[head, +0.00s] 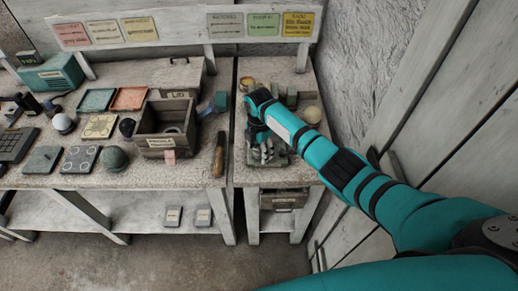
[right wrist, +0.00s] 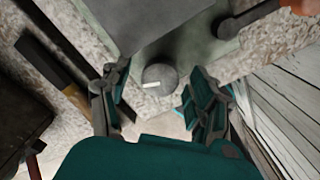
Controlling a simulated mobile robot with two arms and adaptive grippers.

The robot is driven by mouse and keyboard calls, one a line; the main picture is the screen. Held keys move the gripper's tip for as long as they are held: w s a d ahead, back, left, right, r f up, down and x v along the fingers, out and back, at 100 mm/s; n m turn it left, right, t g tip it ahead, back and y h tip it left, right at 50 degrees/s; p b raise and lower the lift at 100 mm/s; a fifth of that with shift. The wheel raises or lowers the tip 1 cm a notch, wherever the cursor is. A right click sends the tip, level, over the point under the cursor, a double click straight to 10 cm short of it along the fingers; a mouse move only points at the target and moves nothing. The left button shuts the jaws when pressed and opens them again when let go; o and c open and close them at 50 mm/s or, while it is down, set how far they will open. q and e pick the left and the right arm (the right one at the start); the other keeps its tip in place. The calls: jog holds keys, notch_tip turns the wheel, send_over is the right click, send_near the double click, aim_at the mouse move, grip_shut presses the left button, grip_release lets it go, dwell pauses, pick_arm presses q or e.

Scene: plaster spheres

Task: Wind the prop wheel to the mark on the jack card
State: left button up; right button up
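A grey round wheel (right wrist: 160,77) with a short white mark on its face shows in the right wrist view, at the edge of a grey-green block (right wrist: 190,48); it looks like the prop wheel. My right gripper (right wrist: 161,82) is open, with one finger on each side of the wheel and gaps between. In the head view my right gripper (head: 267,150) is over the right-hand bench and hides the wheel. A yellow card (head: 298,24) hangs on the back rail; it may be the jack card, but its text is too small to read surely. My left gripper is out of view.
A wood-handled tool (head: 220,155) lies at the left bench's right edge, left of my gripper. A plank wall (head: 430,100) bounds the right.

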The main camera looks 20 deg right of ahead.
aim_at(259, 150)
notch_tip(259, 150, up, 12)
dwell(0.6)
